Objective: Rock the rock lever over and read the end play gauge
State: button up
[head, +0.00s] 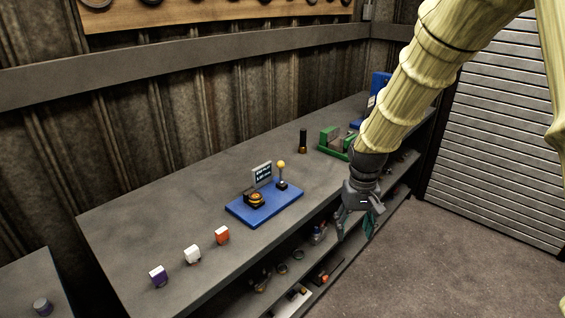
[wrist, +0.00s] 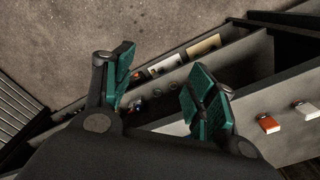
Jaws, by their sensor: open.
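A blue base plate (head: 277,210) lies on the grey bench. On it stands a small upright lever with a yellow ball top (head: 281,164), likely the rock lever, near the plate's right end. A dark sign with pale text (head: 262,175), likely the end play gauge, stands beside it; its text is too small to read. A round black and yellow part (head: 255,199) sits in front of the sign. My gripper (head: 355,228) hangs in front of the bench, right of the plate and apart from it. It is open and empty, its teal finger pads apart in the wrist view (wrist: 160,80).
Purple (head: 158,275), white (head: 193,254) and orange (head: 221,235) blocks stand at the bench's near end. A black cylinder (head: 302,141) and a green fixture (head: 329,141) stand beyond the plate. Shelves below hold small parts. Open floor (head: 400,270) lies right.

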dwell(0.3)
jog(key=c, duration=0.3)
jog(key=s+f, duration=0.1)
jog(key=f, duration=0.2)
jog(key=s+f, duration=0.1)
jog(key=f, duration=0.2)
jog(key=s+f, duration=0.1)
jog(key=f, duration=0.3)
jog(key=shift+s+f, duration=0.1)
jog(key=shift+s, duration=0.25)
grip_shut()
jog(key=s+f, duration=0.9)
jog(key=f, duration=0.5)
jog(key=s+d+f, duration=0.1)
jog(key=s+f, duration=0.5)
jog(key=s, duration=0.5)
jog(key=s+d+f, duration=0.2)
jog(key=s+f, duration=0.4)
jog(key=s, duration=0.6)
jog(key=shift+s+d+f+m, duration=0.2)
jog(key=shift+s+m, duration=0.1)
jog(key=shift+m, duration=0.1)
